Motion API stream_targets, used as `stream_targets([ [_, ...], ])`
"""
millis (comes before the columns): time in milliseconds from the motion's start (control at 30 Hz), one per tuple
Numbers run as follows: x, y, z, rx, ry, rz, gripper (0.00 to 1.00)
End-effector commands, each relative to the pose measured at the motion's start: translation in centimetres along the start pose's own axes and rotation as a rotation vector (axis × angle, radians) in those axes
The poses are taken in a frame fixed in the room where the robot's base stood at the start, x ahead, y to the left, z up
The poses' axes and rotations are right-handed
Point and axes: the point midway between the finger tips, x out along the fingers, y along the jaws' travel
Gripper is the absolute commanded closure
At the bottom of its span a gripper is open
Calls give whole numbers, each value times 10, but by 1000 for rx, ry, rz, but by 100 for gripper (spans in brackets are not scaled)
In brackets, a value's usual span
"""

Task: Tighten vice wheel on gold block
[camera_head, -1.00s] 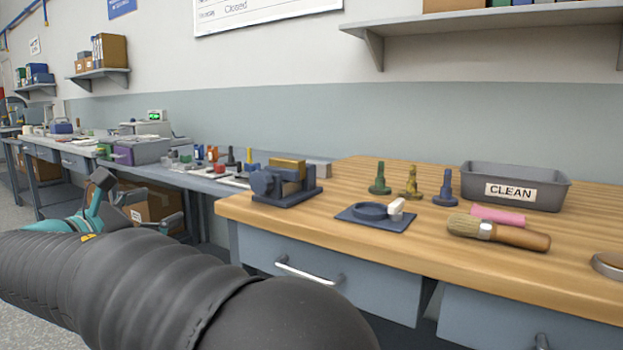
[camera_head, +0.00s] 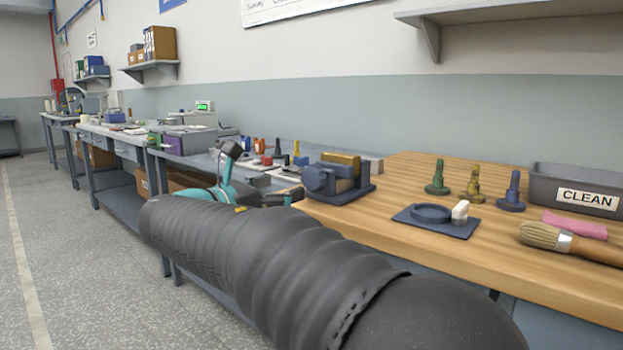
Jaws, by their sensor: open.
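The blue-grey vice (camera_head: 345,191) stands on the left end of the wooden bench top. A gold block (camera_head: 341,158) sits between its jaws, at the top. The vice wheel (camera_head: 317,180) is a dark knob on its left side, facing my arm. My gripper (camera_head: 280,190) is just left of the wheel in the picture, with its dark fingers pointing toward the vice. It is open and looks empty. A gap to the wheel cannot be judged well. My dark sleeved arm hides part of the bench front.
Right of the vice are a dark plate with a round recess and white piece (camera_head: 436,219), green (camera_head: 437,178), gold (camera_head: 473,186) and blue (camera_head: 511,192) bobbin-like pieces, a brush (camera_head: 570,242), a pink cloth (camera_head: 575,225) and a CLEAN tray (camera_head: 545,181). Cluttered benches stretch left; the floor is clear.

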Motion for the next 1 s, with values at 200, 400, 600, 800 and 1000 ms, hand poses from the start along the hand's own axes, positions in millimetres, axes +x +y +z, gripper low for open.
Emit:
stream_targets([
  [200,43,-1,0,0,-2,-4,15],
  [400,74,0,0,0,-1,-2,15],
  [600,90,0,0,1,-1,0,15],
  [800,94,0,0,1,-1,0,15],
  [1000,93,0,0,1,-1,0,28],
])
